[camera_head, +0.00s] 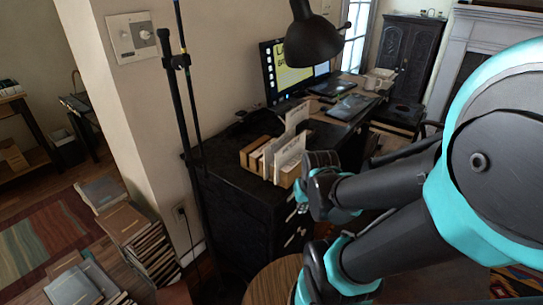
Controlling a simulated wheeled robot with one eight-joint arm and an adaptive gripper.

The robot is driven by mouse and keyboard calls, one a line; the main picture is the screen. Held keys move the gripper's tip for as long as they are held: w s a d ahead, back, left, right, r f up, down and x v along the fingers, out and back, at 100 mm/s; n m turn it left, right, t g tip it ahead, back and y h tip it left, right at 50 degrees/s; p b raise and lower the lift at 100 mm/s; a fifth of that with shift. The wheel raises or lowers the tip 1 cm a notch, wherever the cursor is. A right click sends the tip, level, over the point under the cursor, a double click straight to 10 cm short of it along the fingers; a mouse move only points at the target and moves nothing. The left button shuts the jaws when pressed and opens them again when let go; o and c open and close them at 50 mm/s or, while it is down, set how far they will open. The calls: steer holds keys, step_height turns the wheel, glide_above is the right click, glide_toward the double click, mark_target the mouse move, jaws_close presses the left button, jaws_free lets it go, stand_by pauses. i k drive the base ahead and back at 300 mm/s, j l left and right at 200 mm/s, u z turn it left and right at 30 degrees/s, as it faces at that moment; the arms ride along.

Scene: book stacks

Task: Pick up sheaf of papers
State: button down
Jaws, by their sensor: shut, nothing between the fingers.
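White papers (290,152) stand upright in a light wooden desk organizer (249,158) on the near end of the black desk. I cannot tell whether these papers are the sheaf. Another pale upright sheet (297,117) shows just behind them. My dark and teal arm comes in from the right, and one of its joints shows just right of and below the organizer in the picture. I cannot make out my gripper's fingers.
The black desk (239,197) bears a monitor (287,66) and a black lamp (312,40). A thin dark pole (183,110) stands at its left. Book stacks (146,240) fill the floor at lower left. A round wooden top (272,283) is below.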

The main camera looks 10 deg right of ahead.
mark_target(295, 117)
steer(key=l, duration=0.4)
steer(key=i+l+u, duration=0.2)
steer(key=l, duration=0.45)
steer(key=i+l+u, duration=0.1)
steer(key=l+u, duration=0.15)
steer(key=l, duration=0.4)
steer(key=l+u, duration=0.2)
steer(key=l, duration=0.45)
steer(key=i, duration=0.05)
